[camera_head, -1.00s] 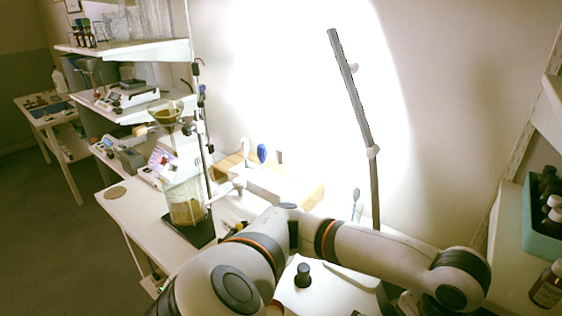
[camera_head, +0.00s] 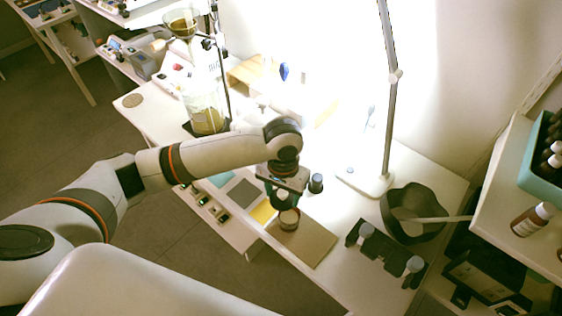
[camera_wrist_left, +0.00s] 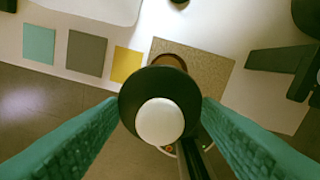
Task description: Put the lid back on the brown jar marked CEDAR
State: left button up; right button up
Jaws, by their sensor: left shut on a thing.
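My left gripper (camera_head: 281,201) is shut on a dark round lid with a pale knob. In the left wrist view the lid (camera_wrist_left: 153,84) and its knob (camera_wrist_left: 159,121) sit between the teal fingers (camera_wrist_left: 160,112). A small brown jar (camera_head: 289,219) stands upright on a tan mat (camera_head: 312,243) just below the gripper. The wrist view shows only a brown edge of the jar (camera_wrist_left: 169,60) behind the lid. I cannot tell whether the lid touches the jar, and no marking on it is readable. My right gripper is not in view.
A black-capped bottle (camera_head: 316,184) stands close behind the gripper. Teal, grey and yellow (camera_head: 263,210) squares lie to the left. A lamp base (camera_head: 366,182), dark bowl (camera_head: 414,212) and black rack (camera_head: 384,254) stand to the right. Glassware (camera_head: 205,110) stands at the back left.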

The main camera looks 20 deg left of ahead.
aim_at(290, 195)
pick_arm(q)
jog(key=p, duration=0.3)
jog(key=w+d+f+m+p, duration=0.1)
jog(key=p, duration=0.2)
jog(key=shift+w+d+f+p, duration=0.1)
jog(key=shift+w+f+p, duration=0.15)
jog(key=shift+p, duration=0.1)
jog(key=shift+f, duration=0.2)
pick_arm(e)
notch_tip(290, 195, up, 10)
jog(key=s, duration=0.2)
pick_arm(q)
jog(key=shift+d+f+m, duration=0.1)
jog(key=shift+f+m, duration=0.2)
jog(key=shift+w+f+b, duration=0.1)
jog(key=shift+f+b, duration=0.55)
jog(key=shift+b, duration=0.05)
notch_tip(290, 195, down, 3)
jog(key=b, duration=0.4)
jog(key=shift+f, duration=1)
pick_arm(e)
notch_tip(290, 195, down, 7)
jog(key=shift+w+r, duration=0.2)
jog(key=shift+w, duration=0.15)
pick_arm(q)
jog(key=shift+r, duration=0.1)
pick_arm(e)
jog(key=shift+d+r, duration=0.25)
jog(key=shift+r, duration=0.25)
